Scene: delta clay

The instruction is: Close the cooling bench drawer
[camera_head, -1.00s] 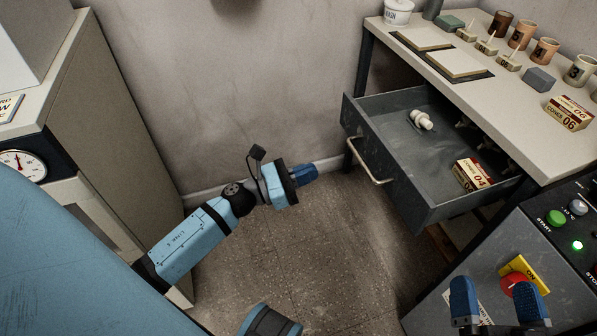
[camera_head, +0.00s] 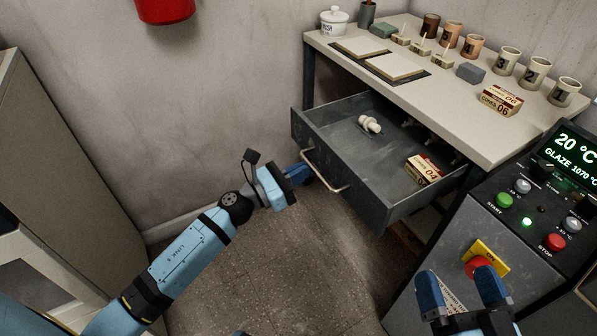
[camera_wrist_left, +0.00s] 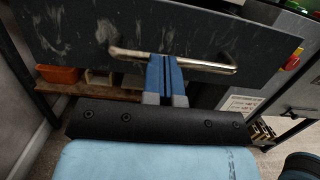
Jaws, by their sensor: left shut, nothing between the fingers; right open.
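The cooling bench drawer (camera_head: 345,205) is pulled out from under the bench top (camera_head: 420,100). Its front is dark grey with a bent metal handle (camera_head: 327,175). My left gripper (camera_head: 306,173) is shut and empty at the handle's left part in the head view. In the left wrist view its fingers (camera_wrist_left: 165,62) overlap the handle bar (camera_wrist_left: 205,66) in front of the drawer front (camera_wrist_left: 80,35); I cannot tell whether they touch it. My right gripper (camera_head: 462,283) is open and empty at lower right, in front of the control cabinet.
The drawer holds a cones box (camera_head: 423,169) and white pieces (camera_head: 370,124). Cups, tiles and another cones box (camera_head: 501,99) stand on the bench. A control panel (camera_head: 540,215) with buttons is at right. Floor (camera_head: 270,260) is clear before the drawer.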

